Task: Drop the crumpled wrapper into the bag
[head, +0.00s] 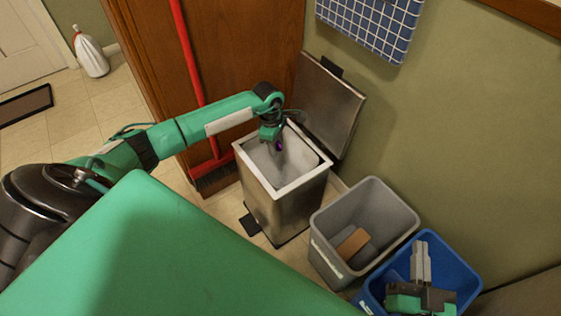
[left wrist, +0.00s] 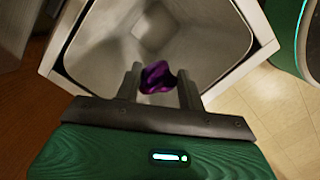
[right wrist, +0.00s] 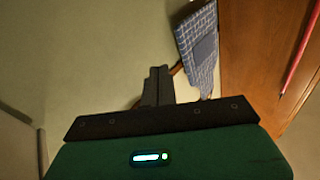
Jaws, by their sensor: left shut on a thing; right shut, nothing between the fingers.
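The crumpled wrapper (left wrist: 157,78) is small, shiny and purple. My left gripper (head: 278,147) is shut on it and holds it over the open mouth of the steel pedal bin (head: 274,206). A pale grey-white lining, seemingly the bag (head: 268,165), covers the inside of this bin; it also shows below the wrapper in the left wrist view (left wrist: 205,40). The wrapper shows only as a small purple spot (head: 279,146) in the head view. My right gripper (right wrist: 158,72) is shut and empty, and in the head view it is over the blue bin (head: 461,270).
The steel bin's lid (head: 330,103) stands open against the wall. A grey bin (head: 395,205) with a brown cardboard-like piece (head: 352,243) inside stands at its right. A red broom (head: 187,55) leans on the wooden panel at its left.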

